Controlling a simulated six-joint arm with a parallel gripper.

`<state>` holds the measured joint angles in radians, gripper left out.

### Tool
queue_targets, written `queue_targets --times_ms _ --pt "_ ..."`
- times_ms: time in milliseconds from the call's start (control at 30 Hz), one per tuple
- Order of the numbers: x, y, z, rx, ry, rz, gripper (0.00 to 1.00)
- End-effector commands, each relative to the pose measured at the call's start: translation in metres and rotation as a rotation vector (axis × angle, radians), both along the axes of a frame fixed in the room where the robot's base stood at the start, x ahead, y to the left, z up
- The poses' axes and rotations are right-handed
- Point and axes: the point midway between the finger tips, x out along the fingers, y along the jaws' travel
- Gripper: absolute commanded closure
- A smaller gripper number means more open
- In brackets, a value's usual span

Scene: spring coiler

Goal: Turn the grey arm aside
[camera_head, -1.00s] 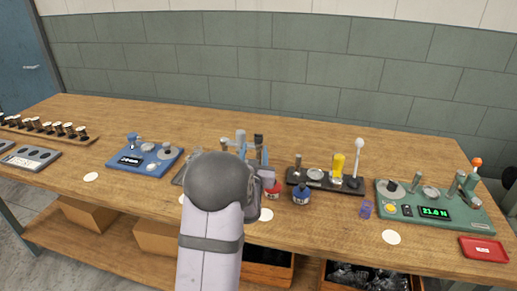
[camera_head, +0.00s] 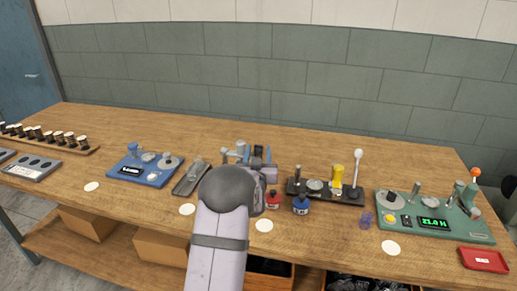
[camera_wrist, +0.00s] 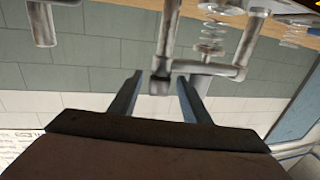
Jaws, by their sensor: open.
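A grey metal arm (camera_wrist: 208,69) with a bent, crank-like shape shows ahead of my gripper in the wrist view. Its dark rounded end (camera_wrist: 160,86) appears between the fingertips; I cannot tell whether they touch it. My gripper (camera_wrist: 158,82) is open, one finger on each side of that end. In the head view my gripper (camera_head: 257,153) is over the middle of the bench, and my own arm hides much of the station there. A grey tray-like plate (camera_head: 188,181) shows left of my arm.
A blue device (camera_head: 139,173) stands to the left. A black base (camera_head: 346,196) with a yellow piece and a white-knobbed lever stands to the right, beside small red and blue pots (camera_head: 301,205). Farther right are a green device (camera_head: 455,231) and a red tray (camera_head: 484,259).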

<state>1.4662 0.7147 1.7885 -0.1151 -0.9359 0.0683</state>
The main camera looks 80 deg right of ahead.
Motion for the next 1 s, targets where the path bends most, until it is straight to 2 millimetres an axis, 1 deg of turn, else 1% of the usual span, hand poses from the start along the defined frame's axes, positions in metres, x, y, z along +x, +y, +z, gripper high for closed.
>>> queue_targets --times_ms 100,200,533,567,600,667,700,733,1000 --pt "0.0017 -0.0076 0.0004 0.000 0.000 0.000 0.57" --pt "0.0024 -0.0111 0.0000 0.000 0.000 0.000 0.57" --pt "0.0026 -0.0127 -0.0006 0.001 0.000 0.000 0.57" --pt "0.0026 -0.0127 -0.0006 0.001 0.000 0.000 0.64" --pt "0.0026 -0.0126 -0.0005 0.001 0.000 0.000 0.73" --pt "0.0025 -0.0127 -0.0005 0.000 0.000 0.000 0.88" --pt "0.0026 -0.0126 -0.0005 0.000 0.000 0.000 0.97" --pt "0.0026 -0.0126 -0.0005 0.000 0.000 0.000 1.00" --pt "0.0023 -0.0126 -0.0007 0.000 0.002 0.011 1.00"
